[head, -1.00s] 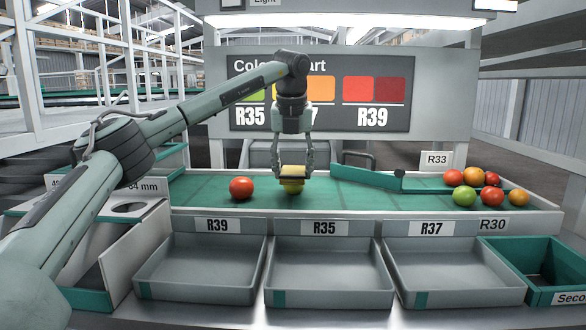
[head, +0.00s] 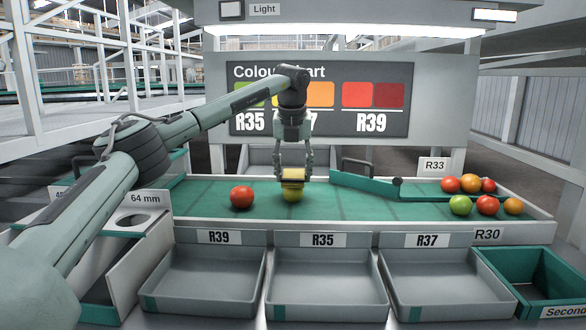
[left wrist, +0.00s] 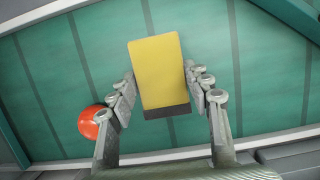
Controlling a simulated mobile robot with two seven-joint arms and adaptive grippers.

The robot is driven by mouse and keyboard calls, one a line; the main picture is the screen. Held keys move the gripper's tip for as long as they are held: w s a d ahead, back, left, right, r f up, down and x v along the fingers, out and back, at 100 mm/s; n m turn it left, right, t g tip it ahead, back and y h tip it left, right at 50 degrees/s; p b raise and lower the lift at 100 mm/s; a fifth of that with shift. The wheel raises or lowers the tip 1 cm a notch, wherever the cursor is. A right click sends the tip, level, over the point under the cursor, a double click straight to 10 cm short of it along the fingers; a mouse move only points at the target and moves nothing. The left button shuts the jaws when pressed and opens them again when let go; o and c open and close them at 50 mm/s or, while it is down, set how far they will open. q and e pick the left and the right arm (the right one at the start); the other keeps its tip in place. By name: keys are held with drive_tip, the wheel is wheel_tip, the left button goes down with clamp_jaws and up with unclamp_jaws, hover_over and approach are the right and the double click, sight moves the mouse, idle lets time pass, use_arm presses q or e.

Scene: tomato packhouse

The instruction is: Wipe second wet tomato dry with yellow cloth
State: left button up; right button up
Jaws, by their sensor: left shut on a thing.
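My left gripper (head: 293,176) is shut on the yellow cloth (head: 293,173), a flat block-like pad with a dark edge. In the left wrist view the cloth (left wrist: 157,72) sits between the fingers. The cloth rests on top of a yellow-green tomato (head: 292,195) on the green belt, and the two look in contact. The cloth hides this tomato in the left wrist view. A red tomato (head: 242,197) lies on the belt to the left, apart from the gripper; it also shows in the left wrist view (left wrist: 92,121). My right gripper is out of view. Wetness cannot be made out.
Empty grey trays stand in front, under labels R39 (head: 219,238), R35 and R37. A green crate (head: 505,267) is at the right. Several tomatoes (head: 487,205) sit at the belt's right end, by a green divider (head: 365,184). The belt's middle right is clear.

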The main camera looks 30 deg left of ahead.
use_arm(q)
drive_tip(key=shift+w+a, duration=0.15)
drive_tip(key=shift+w, duration=0.05)
drive_tip(key=shift+r, duration=3.05)
